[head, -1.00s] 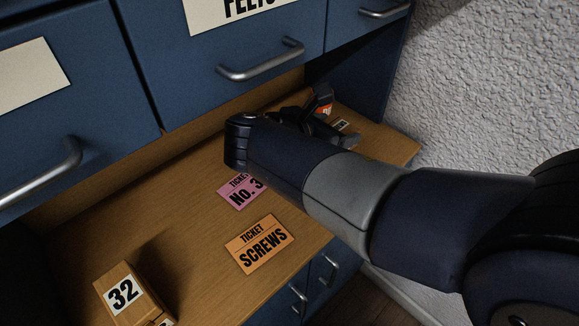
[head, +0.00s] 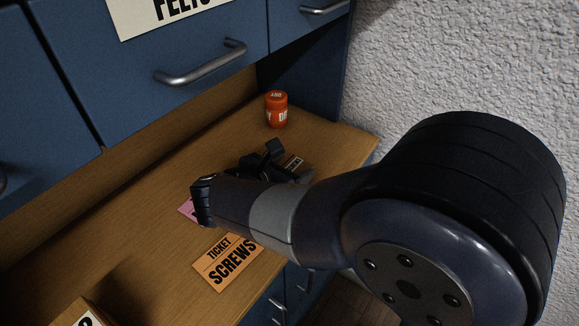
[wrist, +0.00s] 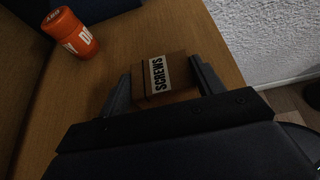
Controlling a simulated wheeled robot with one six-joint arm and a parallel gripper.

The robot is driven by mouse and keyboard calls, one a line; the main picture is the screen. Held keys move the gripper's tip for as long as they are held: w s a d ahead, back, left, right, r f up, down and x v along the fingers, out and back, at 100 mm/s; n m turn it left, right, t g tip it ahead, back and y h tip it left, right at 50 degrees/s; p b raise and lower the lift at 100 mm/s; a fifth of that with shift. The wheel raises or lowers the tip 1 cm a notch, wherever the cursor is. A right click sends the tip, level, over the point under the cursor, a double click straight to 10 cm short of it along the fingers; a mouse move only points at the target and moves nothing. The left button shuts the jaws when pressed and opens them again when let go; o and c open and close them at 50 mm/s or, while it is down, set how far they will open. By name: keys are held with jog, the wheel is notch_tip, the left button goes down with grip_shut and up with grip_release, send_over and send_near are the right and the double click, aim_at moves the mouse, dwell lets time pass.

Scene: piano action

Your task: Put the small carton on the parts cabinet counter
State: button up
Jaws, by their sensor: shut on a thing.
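My gripper (head: 285,163) is over the right part of the wooden parts cabinet counter (head: 335,148), below the blue drawers. In the wrist view its fingers (wrist: 164,84) are on both sides of a small brown carton (wrist: 178,91) with a pale SCREWS label, and are shut on it. In the head view only a bit of the small carton (head: 294,161) shows, with its label, beside the dark fingers. The carton is at or just above the counter; I cannot tell whether it touches.
An orange jar (head: 276,109) stands on the counter behind my gripper. An orange SCREWS ticket (head: 229,262) and a partly hidden pink ticket (head: 187,209) lie in front. Another carton (head: 80,314) is at the lower left. A rough white wall (head: 465,60) rises at right.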

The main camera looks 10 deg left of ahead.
jog(key=shift+f, duration=0.15)
jog(key=o, duration=1)
jog(key=shift+s+a+r, duration=0.1)
jog(key=shift+r, duration=0.15)
jog(key=p+v, duration=0.1)
jog(key=v, duration=1)
jog(key=shift+s, duration=0.35)
jog(key=shift+a, duration=0.1)
